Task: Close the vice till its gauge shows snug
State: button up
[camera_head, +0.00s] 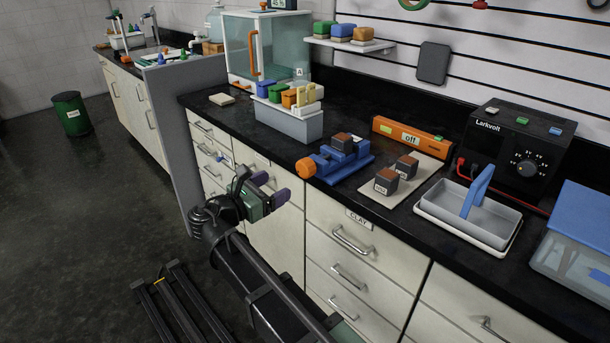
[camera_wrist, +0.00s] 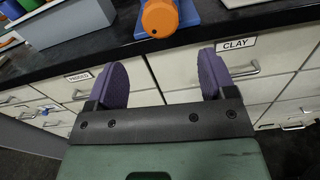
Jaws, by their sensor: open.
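The blue vice (camera_head: 338,165) stands on the black counter near its front edge, with a block (camera_head: 343,141) between its jaws. Its orange knob (camera_head: 306,167) faces left and forward. It also shows at the top of the wrist view as an orange knob (camera_wrist: 160,17). An orange gauge bar (camera_head: 408,134) behind the vice reads "off". My gripper (camera_head: 276,193) is open and empty, in front of the drawers, below the counter and apart from the knob. Its purple fingers (camera_wrist: 158,80) are spread wide in the wrist view. Whether the jaws touch the block cannot be told.
Two labelled dark-topped blocks (camera_head: 387,181) (camera_head: 406,166) sit on a beige mat (camera_head: 432,170) right of the vice. A grey bin with coloured blocks (camera_head: 288,124) stands left. A grey tray (camera_head: 457,222) and a Larkvolt power box (camera_head: 517,150) stand right. Drawer handles (camera_head: 352,240) stick out below the counter.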

aim_at(301, 172)
jog(key=x, duration=1.1)
jog(key=c, duration=0.9)
jog(key=shift+m, duration=0.9)
jog(key=o, duration=0.9)
jog(key=shift+a, duration=0.1)
